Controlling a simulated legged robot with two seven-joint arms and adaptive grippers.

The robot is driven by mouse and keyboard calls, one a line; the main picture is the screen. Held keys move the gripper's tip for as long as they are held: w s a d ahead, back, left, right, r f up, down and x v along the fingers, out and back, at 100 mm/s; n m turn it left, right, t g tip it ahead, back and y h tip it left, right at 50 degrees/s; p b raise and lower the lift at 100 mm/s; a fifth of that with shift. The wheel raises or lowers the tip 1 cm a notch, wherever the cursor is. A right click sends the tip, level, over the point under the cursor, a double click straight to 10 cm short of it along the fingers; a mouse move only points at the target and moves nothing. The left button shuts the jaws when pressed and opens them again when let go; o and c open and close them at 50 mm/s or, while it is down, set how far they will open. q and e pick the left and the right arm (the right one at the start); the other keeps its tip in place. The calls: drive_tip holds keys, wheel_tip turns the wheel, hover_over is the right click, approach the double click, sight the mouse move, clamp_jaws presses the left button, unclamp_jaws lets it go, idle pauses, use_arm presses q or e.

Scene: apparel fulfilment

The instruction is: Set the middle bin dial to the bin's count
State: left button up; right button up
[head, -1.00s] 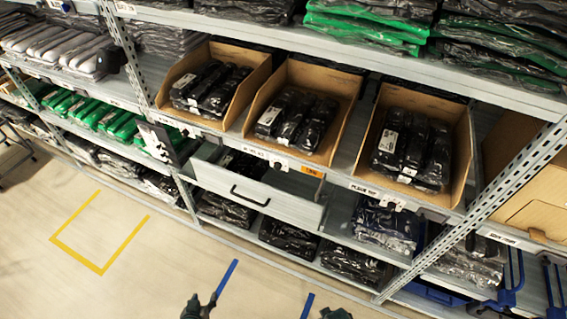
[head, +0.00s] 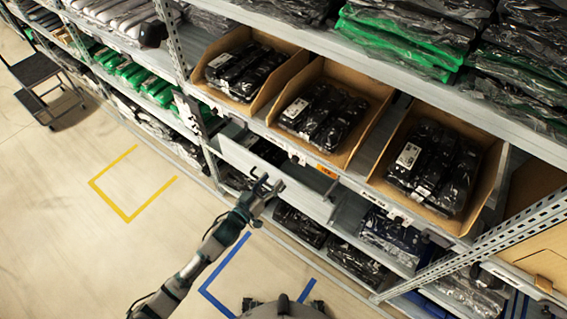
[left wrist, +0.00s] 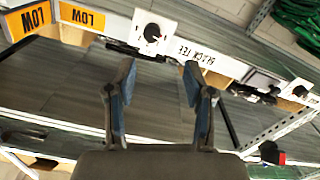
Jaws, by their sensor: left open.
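The middle bin (head: 357,134), an open cardboard bin, holds several black bagged packs (head: 322,114) on the shelf. In the left wrist view, which looks upside down, a white plate carries a round black dial (left wrist: 152,33) beside a "BLACK TEE" label (left wrist: 193,52). The dial's setting is too small to read, and the dial is not clear in the head view. My left gripper (head: 268,186) is open and empty, just in front of the shelf edge below the bins. In the wrist view its fingers (left wrist: 157,75) point toward the dial, apart from it. My right gripper is not in view.
Cardboard bins stand to the left (head: 283,74) and right (head: 490,187) of the middle one. An orange tag (head: 326,172) is on the shelf edge. A slanted perforated post (head: 500,238) stands at right.

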use_arm(q)
drive_tip(key=w+d, duration=0.3)
drive_tip(key=d, duration=0.2)
drive_tip(key=w+d, duration=0.2)
drive_tip(key=d, duration=0.1)
drive_tip(key=shift+w+d+r, duration=0.1)
drive_tip(key=shift+w+d, duration=0.1)
drive_tip(key=shift+w, duration=0.1)
drive_tip(key=a, duration=0.1)
drive_tip(key=w+a, duration=0.2)
drive_tip(key=shift+a, duration=0.3)
drive_tip(key=shift+s, duration=0.15)
drive_tip(key=shift+s+d, duration=0.1)
drive_tip(key=shift+d, duration=0.3)
drive_tip(key=shift+s+d, duration=0.1)
drive_tip(key=shift+d, duration=1.15)
clamp_jaws()
drive_tip(key=shift+w+a, duration=0.2)
drive_tip(key=shift+a, duration=0.05)
unclamp_jaws()
drive_tip(key=shift+s+a, duration=0.15)
drive_tip(key=shift+a, duration=0.4)
drive_tip(key=shift+d, duration=0.45)
drive_tip(key=shift+s, duration=0.1)
approach(294, 163)
drive_tip(key=shift+v, duration=1.3)
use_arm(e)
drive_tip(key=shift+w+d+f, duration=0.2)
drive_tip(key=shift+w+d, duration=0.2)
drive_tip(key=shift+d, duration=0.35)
